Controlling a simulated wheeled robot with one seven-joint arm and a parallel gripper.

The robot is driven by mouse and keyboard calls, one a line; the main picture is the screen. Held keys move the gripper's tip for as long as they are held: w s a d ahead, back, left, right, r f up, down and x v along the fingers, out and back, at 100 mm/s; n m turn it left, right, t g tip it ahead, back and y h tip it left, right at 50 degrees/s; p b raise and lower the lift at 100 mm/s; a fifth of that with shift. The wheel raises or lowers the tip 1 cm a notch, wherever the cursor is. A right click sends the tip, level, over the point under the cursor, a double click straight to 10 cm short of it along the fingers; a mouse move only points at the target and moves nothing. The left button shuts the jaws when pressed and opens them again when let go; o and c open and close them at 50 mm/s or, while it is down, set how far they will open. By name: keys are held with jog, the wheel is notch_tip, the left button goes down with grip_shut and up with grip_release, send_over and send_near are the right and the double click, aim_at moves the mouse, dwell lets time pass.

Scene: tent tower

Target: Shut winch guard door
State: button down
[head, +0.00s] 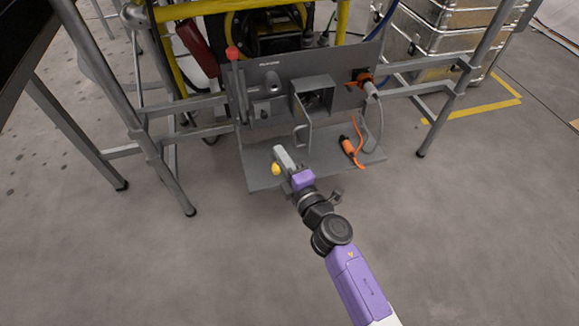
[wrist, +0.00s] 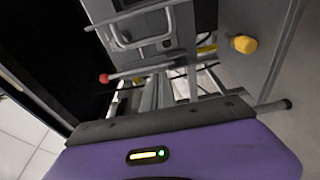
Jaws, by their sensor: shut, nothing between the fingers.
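The winch guard is a grey box (head: 312,92) on the grey panel in the head view. Its front is open, with dark parts inside. The door (head: 302,128) appears swung outward from the box's left side, standing toward me with a pale handle outline. In the wrist view a bent metal handle (wrist: 142,42) shows at the top, probably the door's. My gripper (head: 282,157) is shut and empty, in front of and below the door, apart from it as far as I can tell. Its fingertips are not clear in the wrist view.
A yellow knob (head: 275,169) is close left of my gripper. A red-tipped lever (head: 233,54) stands left on the panel. An orange plug (head: 347,145) with cable lies right on the grey base plate (head: 262,180). Metal frame legs flank both sides; the floor in front is clear.

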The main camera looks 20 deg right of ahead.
jog(key=shift+w+d, duration=0.6)
jog(key=shift+d, duration=0.25)
jog(key=shift+w+d, duration=0.55)
jog(key=shift+d, duration=0.25)
jog(key=shift+d, duration=0.1)
